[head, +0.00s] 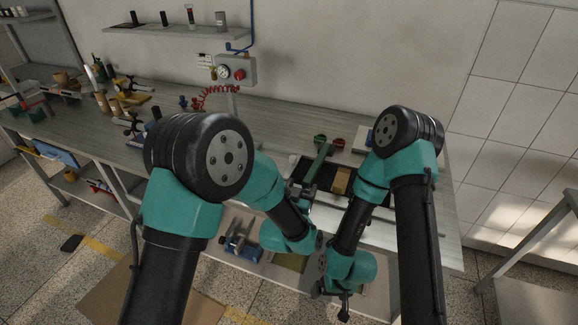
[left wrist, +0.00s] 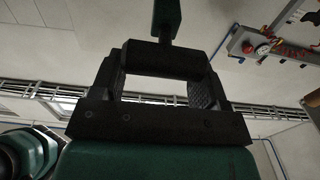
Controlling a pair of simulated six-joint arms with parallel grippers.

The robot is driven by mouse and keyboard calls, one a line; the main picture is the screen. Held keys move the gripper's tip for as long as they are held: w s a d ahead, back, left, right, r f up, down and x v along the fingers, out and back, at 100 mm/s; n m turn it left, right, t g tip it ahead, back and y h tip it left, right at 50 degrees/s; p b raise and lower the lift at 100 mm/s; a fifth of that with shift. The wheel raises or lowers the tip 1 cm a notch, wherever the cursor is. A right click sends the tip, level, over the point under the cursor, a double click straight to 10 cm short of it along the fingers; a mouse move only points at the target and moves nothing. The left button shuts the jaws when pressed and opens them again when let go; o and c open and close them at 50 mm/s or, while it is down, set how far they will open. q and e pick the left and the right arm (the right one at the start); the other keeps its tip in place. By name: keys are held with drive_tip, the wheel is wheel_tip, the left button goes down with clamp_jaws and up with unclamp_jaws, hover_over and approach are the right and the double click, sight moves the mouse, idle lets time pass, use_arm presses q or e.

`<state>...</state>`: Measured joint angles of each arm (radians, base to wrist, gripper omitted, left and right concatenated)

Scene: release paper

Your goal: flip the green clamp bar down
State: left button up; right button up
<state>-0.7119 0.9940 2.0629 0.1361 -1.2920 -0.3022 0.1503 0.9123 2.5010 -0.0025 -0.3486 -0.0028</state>
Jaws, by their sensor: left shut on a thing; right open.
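The green clamp bar (head: 321,160) shows in the head view, slanting from a dark board down toward my left gripper (head: 301,190). In the left wrist view, my left gripper (left wrist: 162,78) is shut on the bar's black cross handle (left wrist: 165,58), which lies across between the fingers. The green bar (left wrist: 167,20) runs up from the handle there. My right gripper (head: 336,291) hangs low in front of the bench edge, open and apart from the bar. The exact tilt of the bar is hard to tell, and its hinge is not clear.
A brown block (head: 341,181) lies on the dark board just right of the bar. A green round knob (head: 320,139) and a red one (head: 337,143) sit behind.

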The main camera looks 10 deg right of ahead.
use_arm(q)
drive_tip(key=shift+s+a+f, duration=0.1)
drive_tip(key=shift+s+f, duration=0.05)
drive_tip(key=shift+f, duration=1.05)
drive_tip(key=shift+s+a+f, duration=0.1)
drive_tip(key=shift+f, duration=1.05)
drive_tip(key=o, duration=1.3)
drive_tip(key=shift+d, duration=0.1)
drive_tip(key=v, duration=1.7)
drive_tip(key=shift+s+r, duration=0.1)
drive_tip(key=shift+s, duration=0.1)
drive_tip(key=shift+w, duration=0.1)
